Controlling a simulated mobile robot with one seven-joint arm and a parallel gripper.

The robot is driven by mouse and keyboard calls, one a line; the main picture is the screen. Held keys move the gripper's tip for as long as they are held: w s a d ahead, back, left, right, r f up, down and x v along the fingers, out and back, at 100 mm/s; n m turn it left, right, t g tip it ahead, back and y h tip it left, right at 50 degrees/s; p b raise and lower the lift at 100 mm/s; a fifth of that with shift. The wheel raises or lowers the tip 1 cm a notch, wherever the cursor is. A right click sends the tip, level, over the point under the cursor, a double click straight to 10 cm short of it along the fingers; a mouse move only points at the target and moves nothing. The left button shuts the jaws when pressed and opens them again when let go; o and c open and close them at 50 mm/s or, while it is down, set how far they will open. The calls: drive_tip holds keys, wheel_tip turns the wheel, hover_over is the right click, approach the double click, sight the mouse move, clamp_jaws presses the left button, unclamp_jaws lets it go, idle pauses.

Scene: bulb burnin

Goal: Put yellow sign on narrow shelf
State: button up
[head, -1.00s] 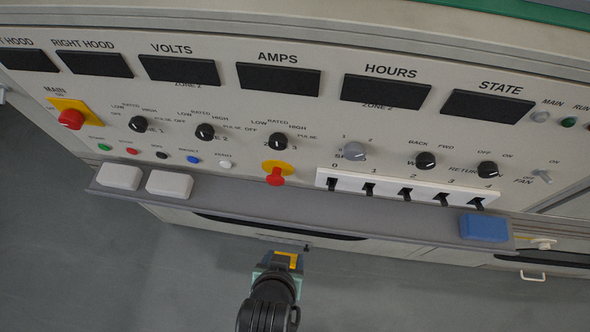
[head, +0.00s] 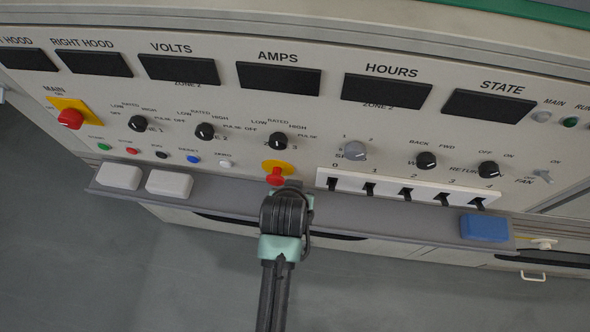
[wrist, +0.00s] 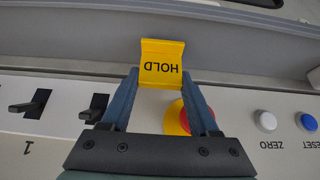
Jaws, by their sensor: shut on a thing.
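The yellow sign (wrist: 162,66), marked HOLD and upside down in the wrist view, is between the fingertips of my gripper (wrist: 161,82). My gripper is shut on it. The narrow grey shelf (head: 385,217) runs along the foot of the control panel in the head view. In the wrist view the shelf (wrist: 70,42) is behind the sign's upper part. I cannot tell whether the sign touches it. In the head view my arm hides the gripper and the sign.
Two white blocks (head: 119,176) (head: 169,184) sit at the shelf's left end, and a blue block (head: 484,228) at its right. A red knob (head: 276,176) on a yellow disc is just above my wrist. Black switches (head: 369,188) line the panel to its right.

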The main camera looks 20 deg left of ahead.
drive_tip(key=shift+s+f, duration=0.15)
drive_tip(key=shift+f, duration=0.3)
drive_tip(key=shift+f, duration=0.15)
drive_tip(key=o, duration=1.4)
drive_tip(key=shift+c, duration=0.2)
drive_tip(key=p+v, duration=0.2)
drive_tip(key=v, duration=1)
drive_tip(key=shift+d, duration=0.1)
